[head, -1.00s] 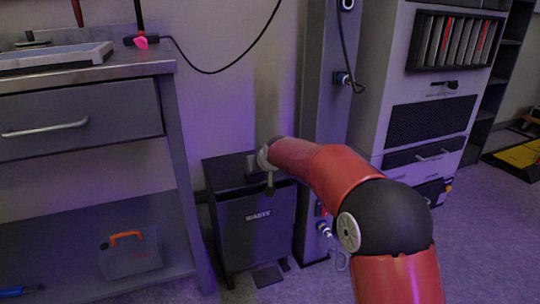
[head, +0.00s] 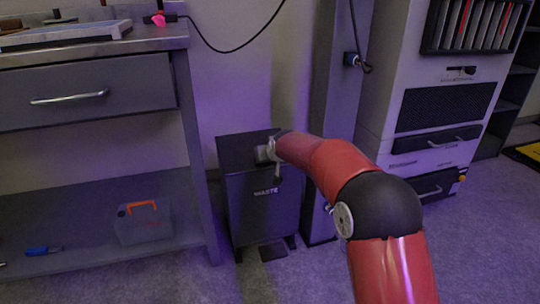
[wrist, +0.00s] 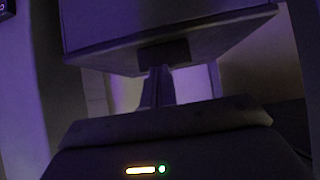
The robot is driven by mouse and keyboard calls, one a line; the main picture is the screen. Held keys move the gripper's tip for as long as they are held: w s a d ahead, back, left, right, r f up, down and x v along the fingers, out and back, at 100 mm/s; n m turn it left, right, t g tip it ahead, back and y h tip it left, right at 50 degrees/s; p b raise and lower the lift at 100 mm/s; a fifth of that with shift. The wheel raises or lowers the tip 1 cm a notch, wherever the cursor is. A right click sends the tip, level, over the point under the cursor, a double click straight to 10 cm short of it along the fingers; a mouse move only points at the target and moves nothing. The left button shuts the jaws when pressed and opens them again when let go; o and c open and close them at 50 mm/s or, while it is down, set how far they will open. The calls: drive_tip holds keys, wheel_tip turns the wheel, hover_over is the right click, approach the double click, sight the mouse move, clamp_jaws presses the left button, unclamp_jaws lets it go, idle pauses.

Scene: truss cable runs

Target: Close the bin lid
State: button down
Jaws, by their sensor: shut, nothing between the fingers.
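The waste bin (head: 265,215) is a dark upright box with a "WASTE" label on its front. It stands on the floor between the workbench and a grey post. Its lid (head: 235,150) looks flat over the top in the head view; I cannot tell whether a gap remains under it. My gripper (head: 264,153) is at the lid's top, right of its middle, and partly hides it. In the wrist view my fingers (wrist: 157,85) are together and empty, pointing at a dark slab (wrist: 165,28) with a small dark notch in its edge. Contact is unclear.
The workbench (head: 183,110) with a drawer stands left of the bin, a grey toolbox (head: 143,222) on its lower shelf. The post (head: 338,110) and a grey cabinet (head: 400,145) stand to the right. A pedal (head: 272,252) juts from the bin's foot.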

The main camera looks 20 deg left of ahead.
wheel_tip(320, 180, up, 4)
drive_tip(key=r+p, duration=0.1)
drive_tip(key=p, duration=0.2)
drive_tip(key=s+d+f+b, duration=0.2)
drive_tip(key=s+d+f, duration=0.2)
drive_tip(key=s+d, duration=0.3)
drive_tip(key=s+d+r+m+h+p, duration=0.1)
drive_tip(key=s+d+r+p, duration=0.1)
drive_tip(key=s+d+r, duration=0.4)
drive_tip(key=s+d+r+m+h+p, duration=0.1)
drive_tip(key=s+d+r+h+p, duration=0.15)
drive_tip(key=d, duration=0.55)
drive_tip(key=s+d+r+m+p, duration=0.1)
drive_tip(key=s+d+r+p, duration=0.1)
drive_tip(key=s+d+r, duration=0.45)
drive_tip(key=s+d+m+g+h+p, duration=0.2)
drive_tip(key=s+d+m+p, duration=0.2)
drive_tip(key=s+d, duration=1.1)
drive_tip(key=s, duration=0.3)
drive_tip(key=shift+s+g+h, duration=0.2)
drive_tip(key=shift+g+h, duration=0.15)
drive_tip(key=shift+g, duration=0.05)
drive_tip(key=shift+f, duration=0.1)
